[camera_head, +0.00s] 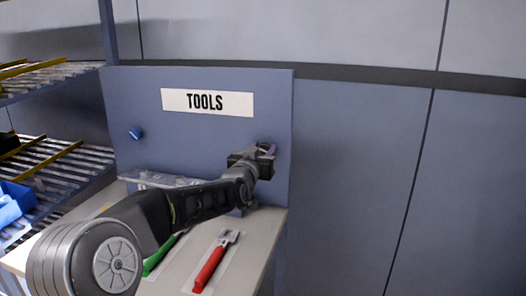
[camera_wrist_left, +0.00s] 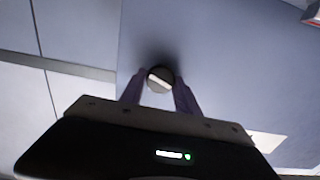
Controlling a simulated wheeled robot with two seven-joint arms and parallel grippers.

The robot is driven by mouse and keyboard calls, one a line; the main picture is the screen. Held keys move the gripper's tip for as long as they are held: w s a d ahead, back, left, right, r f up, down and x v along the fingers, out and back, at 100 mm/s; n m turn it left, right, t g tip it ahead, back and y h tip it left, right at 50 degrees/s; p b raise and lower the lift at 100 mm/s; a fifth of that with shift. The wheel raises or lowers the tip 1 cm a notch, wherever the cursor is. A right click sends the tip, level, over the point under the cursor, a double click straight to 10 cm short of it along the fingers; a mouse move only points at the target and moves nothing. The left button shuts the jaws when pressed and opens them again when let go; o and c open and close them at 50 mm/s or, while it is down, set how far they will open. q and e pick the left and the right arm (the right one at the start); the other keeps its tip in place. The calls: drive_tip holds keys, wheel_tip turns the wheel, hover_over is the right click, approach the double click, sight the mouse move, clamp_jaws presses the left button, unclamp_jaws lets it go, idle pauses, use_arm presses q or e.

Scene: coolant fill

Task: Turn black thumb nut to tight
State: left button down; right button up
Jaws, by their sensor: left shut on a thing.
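My left gripper (camera_head: 268,150) is at the right side of the blue-grey TOOLS board, with its fingers towards the board. In the left wrist view its two fingers (camera_wrist_left: 160,84) are closed on the sides of a small round piece with a dark edge and a pale lit face, which I take to be the black thumb nut (camera_wrist_left: 160,77). It lies close to the board, with a dark shadow around it. In the head view the gripper hides the nut. How tight it is cannot be seen. My right gripper is not in view.
A blue knob (camera_head: 136,133) is on the left of the board (camera_head: 220,84), below the TOOLS sign (camera_head: 207,102). A red-handled tool (camera_head: 212,265) and a green-handled tool (camera_head: 160,257) lie on the bench below my arm. A roller rack (camera_head: 62,165) stands left.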

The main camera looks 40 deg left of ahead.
use_arm(q)
drive_tip(key=shift+d+f+m+b, duration=0.1)
drive_tip(key=shift+m+b, duration=0.65)
drive_tip(key=shift+m, duration=0.45)
drive_tip(key=m, duration=0.3)
drive_tip(key=shift+b, duration=0.3)
drive_tip(key=m, duration=0.6)
drive_tip(key=shift+d+p, duration=0.15)
drive_tip(key=shift+p, duration=0.15)
drive_tip(key=m+p, duration=0.1)
drive_tip(key=m, duration=0.4)
drive_tip(key=shift+f, duration=0.1)
drive_tip(key=c, duration=1)
unclamp_jaws()
drive_tip(key=shift+o, duration=0.2)
